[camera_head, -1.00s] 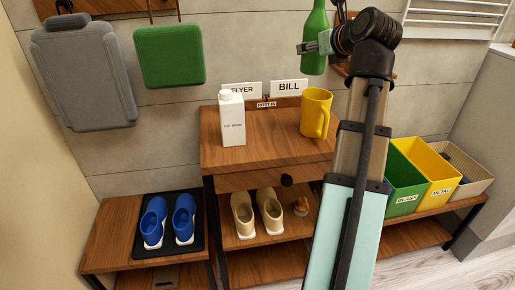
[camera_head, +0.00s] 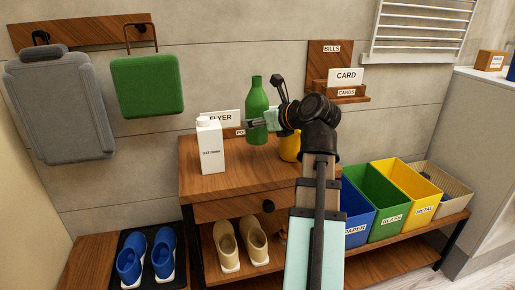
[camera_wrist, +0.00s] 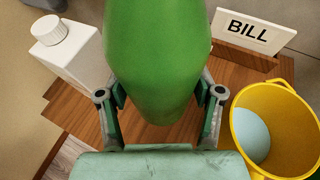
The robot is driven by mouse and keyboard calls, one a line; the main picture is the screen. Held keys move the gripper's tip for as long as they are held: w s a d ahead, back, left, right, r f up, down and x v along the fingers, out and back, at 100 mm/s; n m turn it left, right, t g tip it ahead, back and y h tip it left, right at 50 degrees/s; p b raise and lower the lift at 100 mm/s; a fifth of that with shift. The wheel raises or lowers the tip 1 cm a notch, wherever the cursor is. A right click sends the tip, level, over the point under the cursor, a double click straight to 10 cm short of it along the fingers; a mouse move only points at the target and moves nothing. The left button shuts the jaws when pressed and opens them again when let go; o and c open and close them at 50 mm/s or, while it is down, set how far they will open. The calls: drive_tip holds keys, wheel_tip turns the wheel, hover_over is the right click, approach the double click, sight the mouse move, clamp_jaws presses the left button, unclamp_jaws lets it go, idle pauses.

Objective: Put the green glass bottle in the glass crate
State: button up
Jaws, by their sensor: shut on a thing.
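The green glass bottle (camera_head: 257,97) is upright above or on the wooden cabinet top, between the carton and the yellow mug. My gripper (camera_head: 259,124) is shut on its lower body, reaching in from the right. In the wrist view the bottle (camera_wrist: 157,60) fills the middle between both fingers (camera_wrist: 160,110). I cannot tell whether its base touches the cabinet top. The glass crate (camera_head: 376,202) is the green bin labelled GLASS on the low bench at right, between the blue and yellow bins. Its floor is hidden.
A white carton (camera_head: 210,146) stands left of the bottle. A yellow mug (camera_head: 290,147) is close on the right, partly behind my arm. The paper bin (camera_head: 357,222), metal bin (camera_head: 417,188) and a beige bin (camera_head: 446,181) flank the glass crate. Card holders line the wall.

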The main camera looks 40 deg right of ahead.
sight(265, 142)
drive_tip(key=shift+f+b, duration=0.8)
drive_tip(key=shift+f, duration=2.75)
drive_tip(key=o, duration=1.2)
drive_tip(key=shift+f, duration=0.1)
drive_tip(key=shift+s+r, duration=0.1)
drive_tip(key=shift+r, duration=0.1)
drive_tip(key=p+v, duration=0.1)
drive_tip(key=v, duration=0.9)
drive_tip(key=shift+s+r+p, duration=0.1)
drive_tip(key=shift+s+p, duration=0.15)
drive_tip(key=shift+p, duration=0.15)
drive_tip(key=o, duration=0.4)
drive_tip(key=shift+s+r, duration=0.25)
drive_tip(key=shift+s, duration=0.3)
drive_tip(key=shift+c, duration=0.2)
